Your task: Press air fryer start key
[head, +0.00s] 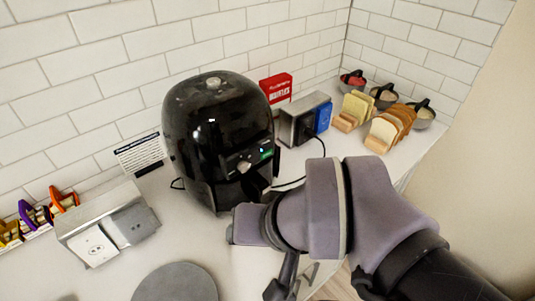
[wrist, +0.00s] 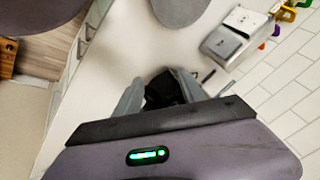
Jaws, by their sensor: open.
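The black air fryer (head: 215,115) stands on the counter against the tiled wall in the head view. Its front panel has a lit green display (head: 266,154) and a pale round control (head: 244,166). The start key is too small to tell apart. My gripper (wrist: 162,78) shows in the wrist view with its two grey fingers apart over the white counter.
A grey metal box with sockets (head: 108,224) stands left of the fryer. A round grey plate (head: 175,284) lies in front. A toaster (head: 302,118), bread slices (head: 389,130) and bowls (head: 384,96) stand to the right. The wrist view shows drawer fronts (wrist: 78,50) below the counter edge.

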